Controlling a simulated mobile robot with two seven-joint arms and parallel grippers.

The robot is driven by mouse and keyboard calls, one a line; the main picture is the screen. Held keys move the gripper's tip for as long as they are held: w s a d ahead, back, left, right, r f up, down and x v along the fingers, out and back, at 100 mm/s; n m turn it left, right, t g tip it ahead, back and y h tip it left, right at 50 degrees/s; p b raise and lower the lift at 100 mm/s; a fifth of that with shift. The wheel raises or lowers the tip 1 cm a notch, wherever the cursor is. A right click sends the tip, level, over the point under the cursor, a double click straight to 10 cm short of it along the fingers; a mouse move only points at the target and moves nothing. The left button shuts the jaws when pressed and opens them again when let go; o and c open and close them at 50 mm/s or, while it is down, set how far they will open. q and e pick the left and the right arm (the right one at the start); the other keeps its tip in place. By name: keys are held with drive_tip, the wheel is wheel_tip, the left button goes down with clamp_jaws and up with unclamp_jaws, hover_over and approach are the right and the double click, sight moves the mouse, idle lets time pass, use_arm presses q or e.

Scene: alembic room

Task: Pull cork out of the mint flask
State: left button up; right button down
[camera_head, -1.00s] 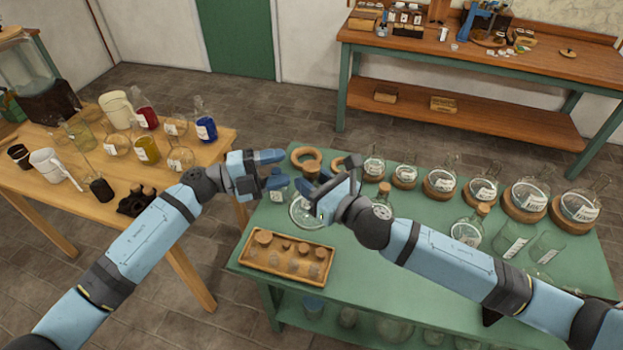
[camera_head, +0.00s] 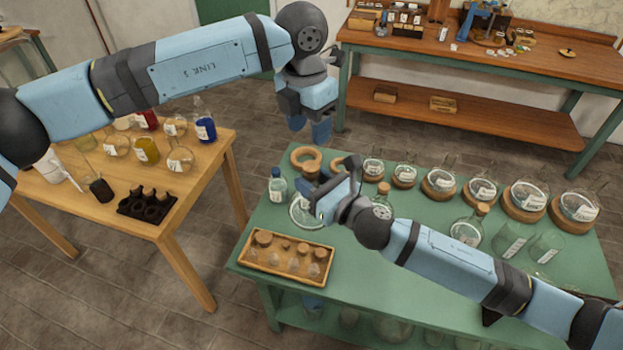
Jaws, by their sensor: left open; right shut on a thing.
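A clear round-bodied flask (camera_head: 303,216) is at the left part of the green table, partly hidden by my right gripper. My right gripper (camera_head: 328,178) is shut at its neck. Any cork in that neck is hidden, and I cannot read a label to confirm that this is the mint flask. My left gripper (camera_head: 309,133) is open and empty, pointing down above and behind the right gripper, apart from the flask. A small bottle with a dark blue top (camera_head: 278,186) stands just left of the flask.
A wooden tray of corks (camera_head: 245,263) lies at the green table's (camera_head: 370,290) front left. Cork rings (camera_head: 306,152) and several flasks on rings line the back. The wooden table (camera_head: 215,190) holds coloured bottles.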

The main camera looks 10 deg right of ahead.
sight(310, 165)
use_arm(q)
drive_tip(key=shift+s+r, duration=0.15)
drive_tip(key=shift+s, duration=0.05)
drive_tip(key=shift+y, duration=0.3)
use_arm(e)
drive_tip(key=shift+a, duration=0.1)
use_arm(q)
drive_tip(key=shift+f, duration=4.5)
drive_tip(key=c, duration=0.7)
drive_tip(key=shift+c, duration=0.3)
drive_tip(key=shift+c, duration=0.8)
drive_tip(key=shift+r, duration=0.45)
drive_tip(key=shift+r, duration=1.85)
